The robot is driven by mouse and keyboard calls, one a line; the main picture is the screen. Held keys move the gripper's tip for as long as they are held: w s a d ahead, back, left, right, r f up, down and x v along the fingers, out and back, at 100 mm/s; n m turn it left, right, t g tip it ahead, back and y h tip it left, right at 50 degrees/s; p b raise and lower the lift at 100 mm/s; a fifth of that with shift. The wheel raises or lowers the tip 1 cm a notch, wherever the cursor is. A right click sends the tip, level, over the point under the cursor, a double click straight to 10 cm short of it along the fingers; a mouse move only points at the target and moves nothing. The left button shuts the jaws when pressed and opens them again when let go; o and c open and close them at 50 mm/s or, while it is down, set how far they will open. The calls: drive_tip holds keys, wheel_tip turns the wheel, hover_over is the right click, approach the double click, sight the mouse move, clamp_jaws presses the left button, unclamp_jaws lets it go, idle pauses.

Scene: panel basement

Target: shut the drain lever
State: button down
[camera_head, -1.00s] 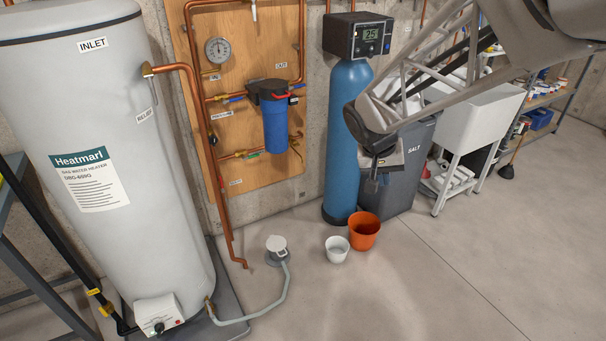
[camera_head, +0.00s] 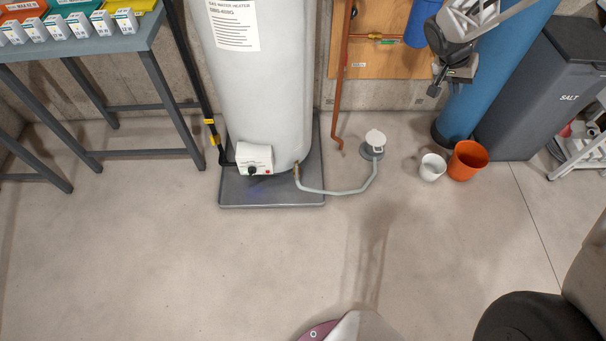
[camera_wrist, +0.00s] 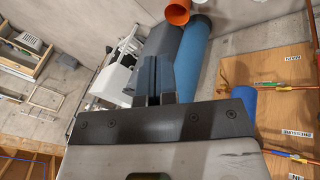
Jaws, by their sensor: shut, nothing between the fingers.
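The water heater (camera_head: 268,110) is a tall white-grey tank at the left-centre of the head view. A small brass drain valve (camera_head: 297,172) sits low on its right side, with a grey hose (camera_head: 335,192) attached. The valve is too small to make out which way its lever points. My gripper (camera_head: 435,88) hangs at the upper right in front of the blue tank, well apart from the valve and higher up. It is shut and empty. The wrist view shows its fingers together (camera_wrist: 154,82); the valve is not in that view.
The hose runs to a floor drain (camera_head: 374,142). A white bucket (camera_head: 432,168) and an orange bucket (camera_head: 468,160) stand right of it. The heater stands in a grey pan (camera_head: 265,200). A workbench (camera_head: 90,45) is at left. The floor in front is clear.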

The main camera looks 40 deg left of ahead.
drive_tip(key=w+a+f+n+t, duration=0.1)
drive_tip(key=w+a+f, duration=0.1)
drive_tip(key=a+f, duration=1.45)
drive_tip(key=n+t+y, duration=0.2)
drive_tip(key=n, duration=0.1)
hover_over(297, 173)
drive_tip(key=d, duration=0.2)
wheel_tip(297, 173, down, 33)
drive_tip(key=s+a+f+n, duration=0.1)
drive_tip(key=s+a+f, duration=0.1)
drive_tip(key=s+f, duration=0.4)
drive_tip(key=s+a+f, duration=0.3)
drive_tip(key=s+f, duration=0.3)
drive_tip(key=f, duration=0.6)
drive_tip(key=shift+s+a+n+y, duration=0.15)
drive_tip(key=shift+s+n+y, duration=0.15)
drive_tip(key=shift+n+y, duration=0.1)
drive_tip(key=shift+w+f, duration=0.1)
drive_tip(key=shift+f, duration=0.05)
drive_tip(key=w+d+f, duration=0.3)
drive_tip(key=w+f, duration=0.5)
drive_tip(key=shift+d+f, duration=0.2)
drive_tip(key=shift+f, duration=0.2)
